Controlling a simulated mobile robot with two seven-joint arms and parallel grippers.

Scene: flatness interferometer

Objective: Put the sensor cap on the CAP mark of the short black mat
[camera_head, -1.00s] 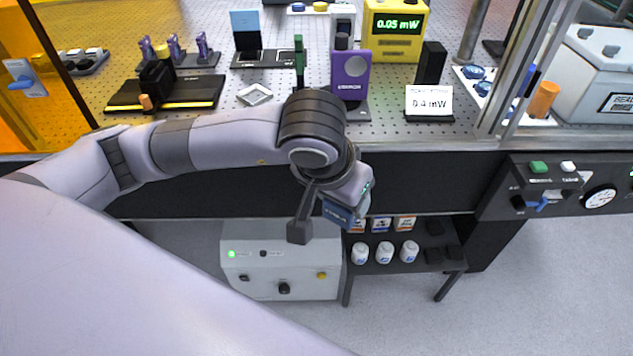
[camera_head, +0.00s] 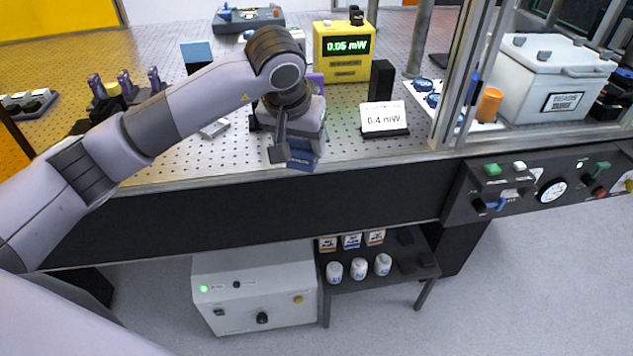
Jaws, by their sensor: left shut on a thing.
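My left gripper (camera_head: 289,152) is in front of the table's front edge, left of the 0.4 mW sign. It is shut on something. Its fingers are seen from above and behind, and the wrist covers most of them. A small dark block and a blue piece show at its lower end; I cannot tell whether either is the sensor cap. I cannot make out the CAP mark. A black mat was visible at the left of the table earlier; my left arm now hides most of that area. My right gripper is not in view.
The yellow power meter (camera_head: 344,55) reads 0.05 mW. A black upright block (camera_head: 381,80) and the 0.4 mW sign (camera_head: 384,118) stand right of my gripper. A frame post (camera_head: 462,75) rises further right. Bare perforated tabletop (camera_head: 340,137) lies left of the sign.

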